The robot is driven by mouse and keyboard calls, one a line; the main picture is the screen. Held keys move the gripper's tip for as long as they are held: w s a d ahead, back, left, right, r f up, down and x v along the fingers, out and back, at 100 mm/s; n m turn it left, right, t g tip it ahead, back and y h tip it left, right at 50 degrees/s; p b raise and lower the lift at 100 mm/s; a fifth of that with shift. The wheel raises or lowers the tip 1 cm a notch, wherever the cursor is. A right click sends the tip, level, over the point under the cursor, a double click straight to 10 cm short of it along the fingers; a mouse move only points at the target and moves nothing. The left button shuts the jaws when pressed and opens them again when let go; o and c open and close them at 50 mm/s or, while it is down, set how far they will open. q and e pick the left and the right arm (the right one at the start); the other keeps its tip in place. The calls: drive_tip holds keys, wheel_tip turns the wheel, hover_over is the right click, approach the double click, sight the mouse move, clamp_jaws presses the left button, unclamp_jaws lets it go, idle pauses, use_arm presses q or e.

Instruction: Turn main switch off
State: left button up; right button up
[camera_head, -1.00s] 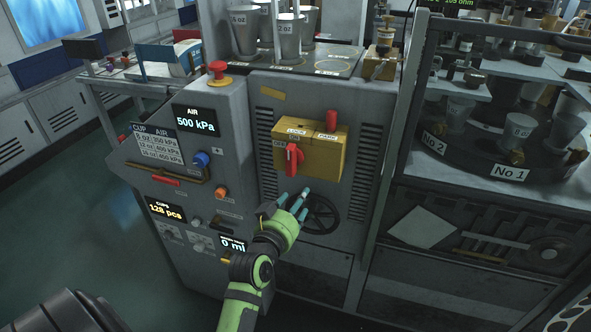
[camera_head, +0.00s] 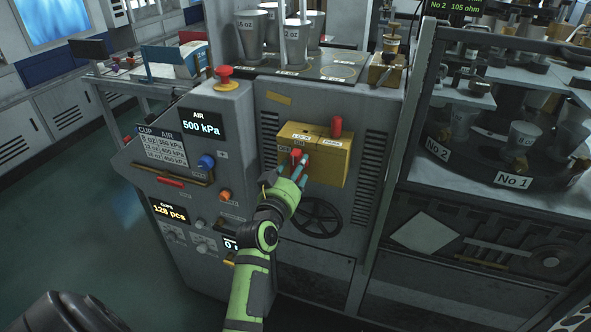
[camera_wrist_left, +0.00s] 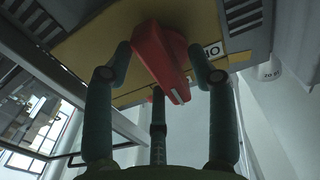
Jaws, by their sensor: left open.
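The red main switch handle (camera_head: 296,154) sits on the front of a yellow box (camera_head: 334,163) on the machine's grey panel. My left gripper (camera_head: 303,170) is in front of the handle and hides its lower part. In the left wrist view, the red handle (camera_wrist_left: 163,58) lies between my open fingers (camera_wrist_left: 161,70), with one finger on each side and a third finger below. I cannot tell whether any finger touches it. An "ON" label (camera_wrist_left: 212,51) shows beside the handle. My right gripper is not in view.
A handwheel (camera_head: 317,216) is below the box. Blue (camera_head: 206,162) and orange (camera_head: 224,196) knobs and a red emergency button (camera_head: 225,75) are to the left.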

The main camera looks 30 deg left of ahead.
use_arm(q)
drive_tip(key=shift+c, duration=0.4)
clamp_jaws()
